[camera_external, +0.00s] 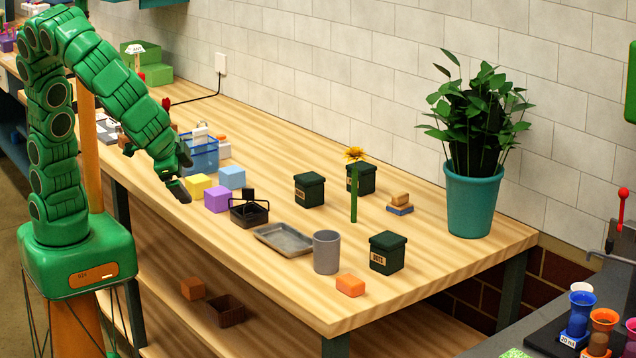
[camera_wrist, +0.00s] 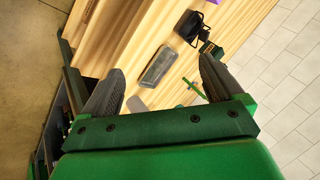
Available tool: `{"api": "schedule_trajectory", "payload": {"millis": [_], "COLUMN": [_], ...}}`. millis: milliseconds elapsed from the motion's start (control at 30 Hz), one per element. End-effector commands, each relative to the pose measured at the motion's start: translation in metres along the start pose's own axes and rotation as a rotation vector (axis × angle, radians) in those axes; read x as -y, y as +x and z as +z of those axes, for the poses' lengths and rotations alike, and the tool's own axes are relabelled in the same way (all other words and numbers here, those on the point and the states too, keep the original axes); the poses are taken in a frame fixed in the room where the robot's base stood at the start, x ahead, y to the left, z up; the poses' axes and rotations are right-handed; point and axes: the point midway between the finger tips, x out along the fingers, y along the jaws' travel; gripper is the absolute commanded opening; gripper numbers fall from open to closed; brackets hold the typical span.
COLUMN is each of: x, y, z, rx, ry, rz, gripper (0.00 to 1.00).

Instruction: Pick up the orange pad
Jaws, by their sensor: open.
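The orange pad (camera_external: 350,285) is a small orange block lying on the wooden table near its front edge, right of the grey cup (camera_external: 326,252) and in front of a dark green canister (camera_external: 386,252). My gripper (camera_external: 183,172) is open and empty, above the table's left part, near the yellow block (camera_external: 198,186) and well to the left of the pad. In the wrist view, both fingers of my gripper (camera_wrist: 162,64) are spread apart with nothing between them. I cannot make out the pad there; the gripper body may hide it.
A potted plant (camera_external: 472,200) stands at the right. An orange-brown block (camera_external: 193,288) lies on the lower shelf.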

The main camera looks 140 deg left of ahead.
Motion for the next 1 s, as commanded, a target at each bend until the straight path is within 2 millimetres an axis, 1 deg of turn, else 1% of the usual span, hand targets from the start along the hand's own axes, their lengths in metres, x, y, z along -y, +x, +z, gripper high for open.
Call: {"api": "schedule_trajectory", "payload": {"millis": [33, 300, 567, 800, 867, 1000], "x": [-0.005, -0.029, -0.061, -0.099, -0.108, -0.134], "y": [0.003, 0.018, 0.034, 0.052, 0.057, 0.070], "z": [-0.013, -0.076, -0.131, -0.175, -0.185, -0.207], "rx": [-0.017, -0.124, -0.243, -0.354, -0.381, -0.443], "ry": [-0.030, -0.201, -0.347, -0.466, -0.496, -0.559], "rz": [-0.018, -0.105, -0.154, -0.167, -0.164, -0.152], "gripper": [0.94, 0.94, 0.94, 0.94, 0.94, 0.94]}}
